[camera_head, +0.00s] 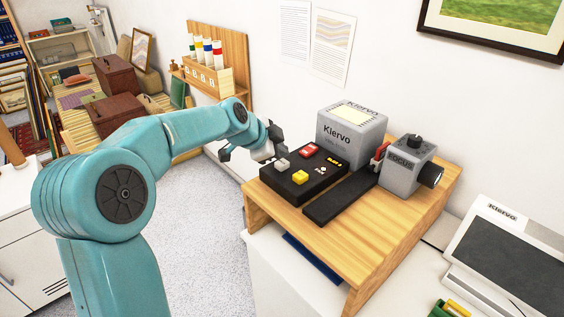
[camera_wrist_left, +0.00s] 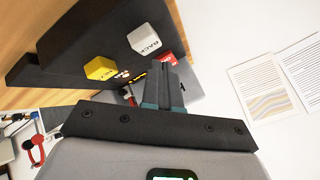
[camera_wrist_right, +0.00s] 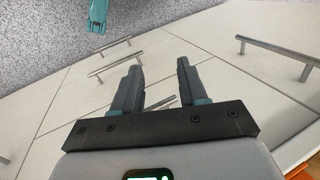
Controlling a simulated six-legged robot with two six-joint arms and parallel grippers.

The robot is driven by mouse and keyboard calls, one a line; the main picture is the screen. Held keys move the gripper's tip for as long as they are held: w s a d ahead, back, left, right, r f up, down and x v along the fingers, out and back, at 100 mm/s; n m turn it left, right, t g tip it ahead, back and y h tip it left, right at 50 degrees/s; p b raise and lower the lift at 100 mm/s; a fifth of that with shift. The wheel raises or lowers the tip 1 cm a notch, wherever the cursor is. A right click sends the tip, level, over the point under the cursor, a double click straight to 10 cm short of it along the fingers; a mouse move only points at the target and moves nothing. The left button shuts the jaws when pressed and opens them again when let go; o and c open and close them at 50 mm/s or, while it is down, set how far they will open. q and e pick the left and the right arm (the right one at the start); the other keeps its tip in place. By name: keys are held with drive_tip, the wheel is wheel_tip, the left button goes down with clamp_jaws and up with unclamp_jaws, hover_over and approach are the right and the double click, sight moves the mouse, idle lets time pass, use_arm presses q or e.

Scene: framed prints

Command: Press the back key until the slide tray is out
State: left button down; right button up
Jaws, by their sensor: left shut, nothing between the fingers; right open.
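The dark control box (camera_head: 305,172) stands on the wooden stand. A yellow key (camera_head: 300,178) and a red key (camera_head: 309,149) share the top. My left gripper (camera_head: 276,152) is shut and empty, close by the back key; I cannot tell whether it touches. In the left wrist view its fingertips (camera_wrist_left: 168,60) overlap the red key's edge. A dark flat bar (camera_head: 340,199), perhaps the slide tray, lies beside the box. My right gripper (camera_wrist_right: 158,68) is open and empty.
The grey Kiervo projector (camera_head: 350,138) and a grey focus unit (camera_head: 408,163) stand behind on the wooden stand (camera_head: 375,240). A tilted screen device (camera_head: 510,250) is at the right. White drawers with bar handles (camera_wrist_right: 275,50) lie before my right gripper.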

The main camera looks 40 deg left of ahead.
sight(280, 164)
use_arm(q)
drive_tip(key=shift+f, duration=0.1)
drive_tip(key=shift+f+b, duration=0.35)
drive_tip(key=shift+b, duration=0.35)
drive_tip(key=shift+f+b, duration=0.9)
drive_tip(key=shift+b, duration=0.15)
idle(0.7)
drive_tip(key=shift+r, duration=0.1)
drive_tip(key=shift+r+p, duration=0.85)
drive_tip(key=shift+r, duration=0.4)
drive_tip(key=shift+r+p, duration=1.65)
drive_tip(key=shift+r, duration=0.85)
